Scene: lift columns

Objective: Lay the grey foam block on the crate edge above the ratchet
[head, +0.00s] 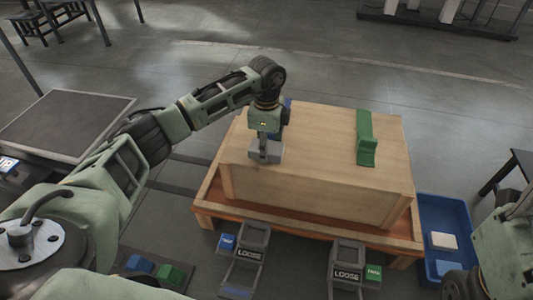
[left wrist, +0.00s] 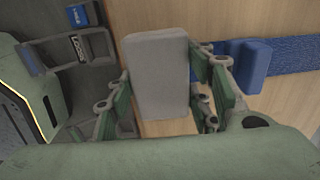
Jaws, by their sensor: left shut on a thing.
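My left gripper (head: 265,143) is shut on the grey foam block (head: 268,154), near the front edge of the wooden crate (head: 320,185), left of its middle. I cannot tell whether the block touches the crate. In the left wrist view the grey foam block (left wrist: 157,75) sits between the two fingers. A ratchet (head: 247,252) marked LOOSE with a blue tag stands below the crate's front left. Another ratchet (head: 346,268) marked LOOSE with a green tag stands to its right. A blue strap (left wrist: 285,57) with a blue piece (left wrist: 247,62) crosses the crate top. My right gripper is not visible.
A green strap with a green piece (head: 367,150) lies over the crate's right part. The crate stands on an orange-brown pallet (head: 300,225). A blue tray (head: 443,213) with a pale block (head: 444,241) is at the right. A dark-topped table (head: 65,125) stands at the left.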

